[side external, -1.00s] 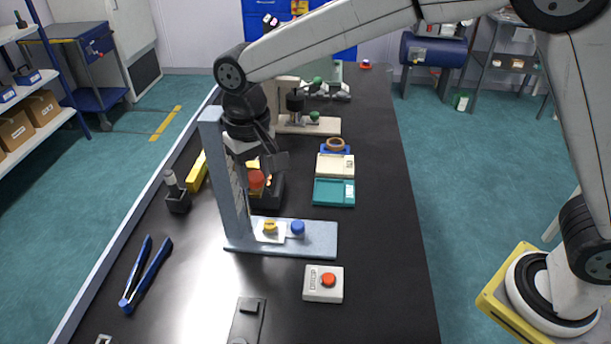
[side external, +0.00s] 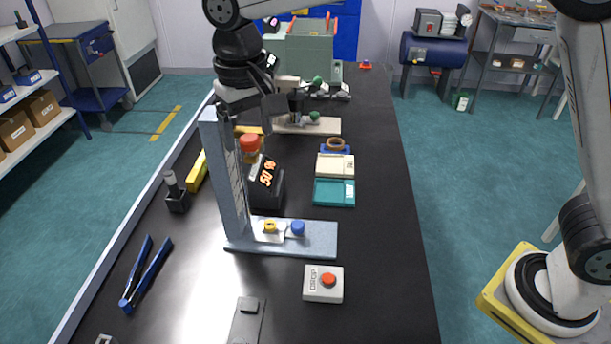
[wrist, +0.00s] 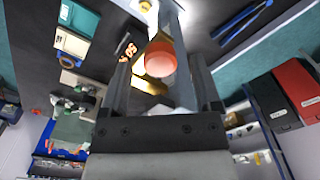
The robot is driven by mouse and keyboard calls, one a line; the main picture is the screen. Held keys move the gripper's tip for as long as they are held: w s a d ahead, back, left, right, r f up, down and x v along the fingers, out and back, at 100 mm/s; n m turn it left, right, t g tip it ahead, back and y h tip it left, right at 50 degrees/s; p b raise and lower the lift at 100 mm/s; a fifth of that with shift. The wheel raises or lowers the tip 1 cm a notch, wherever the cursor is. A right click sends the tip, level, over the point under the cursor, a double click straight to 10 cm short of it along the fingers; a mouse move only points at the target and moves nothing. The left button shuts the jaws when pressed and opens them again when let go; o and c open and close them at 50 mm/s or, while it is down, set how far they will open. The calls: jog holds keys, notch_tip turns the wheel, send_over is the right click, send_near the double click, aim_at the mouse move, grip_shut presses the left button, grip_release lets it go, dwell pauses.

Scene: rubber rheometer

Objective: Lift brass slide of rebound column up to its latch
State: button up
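The rebound column (side external: 227,190) is a grey upright on a pale base plate in the side view. Its brass slide (side external: 250,157), topped by a red knob (side external: 250,142), sits high on the upright. My gripper (side external: 252,125) is just above it, fingers pointing down. In the wrist view, the red knob (wrist: 160,60) lies between my spread fingers (wrist: 161,62), with gaps on both sides. The fingers look open and apart from the knob. I cannot make out the latch or whether the slide is caught on it.
A black display (side external: 267,190) showing orange digits is behind. Teal (side external: 334,193) and cream (side external: 335,165) trays lie to the right; a red-button box (side external: 323,284) stands in front. The table's right side is clear.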

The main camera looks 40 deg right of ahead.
dwell(0.3)
jog(key=shift+r, duration=3.85)
jog(key=shift+d+f, duration=0.1)
jog(key=shift+d, duration=0.05)
jog(key=s+d+f+t, duration=0.1)
jog(key=s+d+f, duration=0.3)
jog(key=d+f, duration=0.5)
jog(key=s+d+f+t, duration=0.1)
jog(key=s+d+f, duration=0.2)
jog(key=d+f, duration=0.65)
jog(key=s+d+f, duration=0.4)
jog(key=s+f, duration=0.1)
jog(key=s, duration=0.3)
jog(key=shift+d+t, duration=0.3)
jog(key=shift+d, duration=0.05)
